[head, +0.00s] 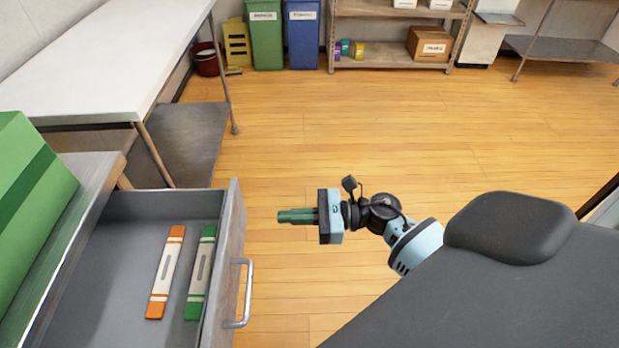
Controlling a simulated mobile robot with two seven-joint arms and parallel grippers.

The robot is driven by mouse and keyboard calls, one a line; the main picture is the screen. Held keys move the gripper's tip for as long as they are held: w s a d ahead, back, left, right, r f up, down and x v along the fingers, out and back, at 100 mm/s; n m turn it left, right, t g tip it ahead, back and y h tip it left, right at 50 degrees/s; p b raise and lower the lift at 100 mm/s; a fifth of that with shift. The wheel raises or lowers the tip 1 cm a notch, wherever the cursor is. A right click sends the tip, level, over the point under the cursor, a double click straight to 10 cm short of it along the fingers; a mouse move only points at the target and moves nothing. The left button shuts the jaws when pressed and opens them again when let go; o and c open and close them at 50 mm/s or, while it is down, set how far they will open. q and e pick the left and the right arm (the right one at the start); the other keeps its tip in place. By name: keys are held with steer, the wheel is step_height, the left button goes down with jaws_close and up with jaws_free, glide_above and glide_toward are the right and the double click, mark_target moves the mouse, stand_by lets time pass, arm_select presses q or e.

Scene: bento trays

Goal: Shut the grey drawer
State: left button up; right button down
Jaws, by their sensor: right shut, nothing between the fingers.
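The grey drawer (232,262) stands pulled open at the lower left, under a grey counter top (88,215). A silver bar handle (248,292) is on its front panel, on the right side. Inside lie an orange and white bar (166,270) and a green and white bar (201,270), side by side. My right gripper (280,216) is shut and empty. It is to the right of the drawer front, apart from it, with its fingers pointing left towards the panel. My left gripper is not in view.
A green box (30,195) sits on the counter at the far left. A white table (105,60) stands behind it. Bins (266,35) and a shelf with a cardboard box (428,45) are at the back. The wooden floor (400,130) between is clear.

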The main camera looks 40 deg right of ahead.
mark_target(241, 218)
steer(key=p+x, duration=0.1)
steer(key=x, duration=0.5)
steer(key=shift+r, duration=0.1)
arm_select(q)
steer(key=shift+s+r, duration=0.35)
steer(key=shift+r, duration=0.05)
arm_select(e)
steer(key=shift+w+a, duration=0.4)
steer(key=shift+a, duration=0.2)
steer(key=shift+a, duration=0.1)
